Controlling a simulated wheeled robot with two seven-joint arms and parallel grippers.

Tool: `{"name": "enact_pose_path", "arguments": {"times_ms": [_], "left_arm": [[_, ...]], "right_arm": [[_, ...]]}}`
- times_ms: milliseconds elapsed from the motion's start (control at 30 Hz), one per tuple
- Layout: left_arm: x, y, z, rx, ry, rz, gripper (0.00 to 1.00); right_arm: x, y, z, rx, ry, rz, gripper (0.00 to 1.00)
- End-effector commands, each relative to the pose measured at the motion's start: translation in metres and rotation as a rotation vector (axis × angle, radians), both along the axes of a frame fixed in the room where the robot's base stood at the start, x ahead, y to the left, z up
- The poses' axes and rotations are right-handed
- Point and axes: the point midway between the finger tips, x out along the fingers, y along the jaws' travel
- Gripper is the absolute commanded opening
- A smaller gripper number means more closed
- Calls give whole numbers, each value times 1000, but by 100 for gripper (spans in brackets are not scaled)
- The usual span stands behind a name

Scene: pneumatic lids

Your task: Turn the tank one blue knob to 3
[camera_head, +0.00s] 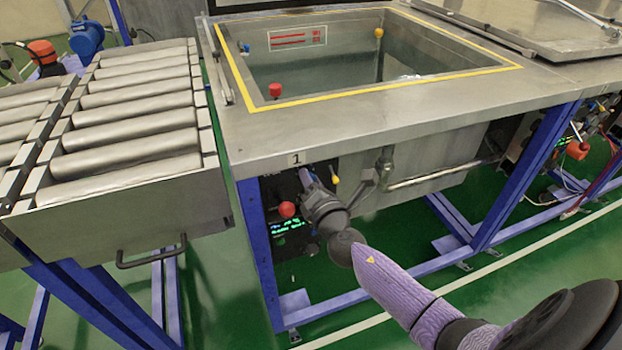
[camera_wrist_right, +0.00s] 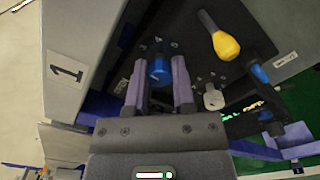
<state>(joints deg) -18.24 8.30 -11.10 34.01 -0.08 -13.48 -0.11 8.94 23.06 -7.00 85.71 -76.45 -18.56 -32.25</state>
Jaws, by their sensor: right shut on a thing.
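The tank with label 1 (camera_head: 296,159) is in the middle of the head view; the label also shows in the right wrist view (camera_wrist_right: 66,69). Below its rim is a dark control panel (camera_head: 290,236). My right gripper (camera_head: 305,176) reaches to this panel and hides the blue knob in the head view. In the right wrist view the right gripper's (camera_wrist_right: 160,80) two purple fingers stand on either side of the blue knob (camera_wrist_right: 159,69) and are shut on it. My left gripper is not in view.
A yellow-tipped lever (camera_wrist_right: 226,45), a second blue knob (camera_wrist_right: 260,73) and a grey knob (camera_wrist_right: 213,98) are right of the fingers. A red knob (camera_head: 287,210) sits on the panel. A roller conveyor (camera_head: 130,130) stands left; a pipe (camera_head: 440,173) runs under the tank.

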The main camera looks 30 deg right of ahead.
Motion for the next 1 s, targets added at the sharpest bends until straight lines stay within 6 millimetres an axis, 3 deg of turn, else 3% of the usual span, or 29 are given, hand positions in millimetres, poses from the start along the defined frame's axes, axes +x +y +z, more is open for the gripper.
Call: {"name": "enact_pose_path", "arguments": {"times_ms": [633, 667, 800, 1000], "left_arm": [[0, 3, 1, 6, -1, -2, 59], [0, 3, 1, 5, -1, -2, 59], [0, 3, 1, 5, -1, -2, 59], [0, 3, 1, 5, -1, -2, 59]], "right_arm": [[-1, 1, -3, -41, 15, 3, 0], [-1, 1, -3, -40, 16, 2, 38], [0, 1, -2, -41, 14, 2, 66], [0, 0, -1, -40, 12, 1, 66]]}}
